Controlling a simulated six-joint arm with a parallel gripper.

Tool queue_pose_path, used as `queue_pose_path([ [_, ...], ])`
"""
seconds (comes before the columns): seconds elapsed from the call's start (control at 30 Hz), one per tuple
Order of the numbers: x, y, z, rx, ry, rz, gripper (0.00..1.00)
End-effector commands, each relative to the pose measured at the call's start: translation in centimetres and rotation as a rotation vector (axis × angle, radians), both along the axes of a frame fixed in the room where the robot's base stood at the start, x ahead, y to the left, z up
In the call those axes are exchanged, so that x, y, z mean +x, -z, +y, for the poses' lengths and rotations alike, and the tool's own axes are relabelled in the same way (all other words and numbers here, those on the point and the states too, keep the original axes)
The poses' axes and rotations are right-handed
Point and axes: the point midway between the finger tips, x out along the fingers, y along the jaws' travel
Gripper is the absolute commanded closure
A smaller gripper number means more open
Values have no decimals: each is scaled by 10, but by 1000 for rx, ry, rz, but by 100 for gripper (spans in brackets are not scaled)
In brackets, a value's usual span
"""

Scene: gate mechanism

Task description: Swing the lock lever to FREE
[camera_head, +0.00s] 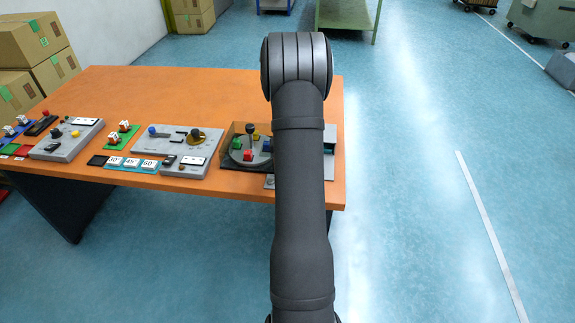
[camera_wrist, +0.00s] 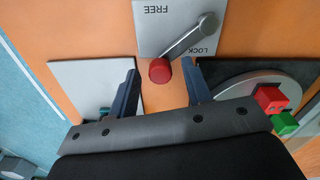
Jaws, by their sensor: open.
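The lock lever (camera_wrist: 185,42) is a grey bar with a red knob (camera_wrist: 160,70) at one end and a round pivot at the other. It is mounted on a light plate (camera_wrist: 155,40) printed FREE and LOCK. The bar lies slanted across the plate, near the LOCK word, with the knob at the plate's edge. My gripper (camera_wrist: 160,75) is open in the wrist view, with its two fingers on either side of the red knob. I cannot tell whether a finger touches it. In the head view my arm hides the lever and my gripper.
A dark panel with a grey disc (camera_wrist: 235,84) carrying red and green blocks lies right of my gripper in the wrist view. A grey plate (camera_wrist: 85,80) lies to the left. The orange table (camera_head: 200,85) holds several other panels, with bare surface behind them.

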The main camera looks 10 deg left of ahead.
Motion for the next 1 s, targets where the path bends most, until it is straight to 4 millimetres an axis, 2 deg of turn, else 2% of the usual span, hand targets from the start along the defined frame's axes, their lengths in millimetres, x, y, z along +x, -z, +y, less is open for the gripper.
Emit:
queue_pose_path([
  [0.17,0,0,0,0,0,0,55],
  [0.4,0,0,0,0,0,0,100],
  [0.73,-1,-1,-1,0,24,-1,100],
  [1.0,-9,-1,-7,0,164,-1,100],
])
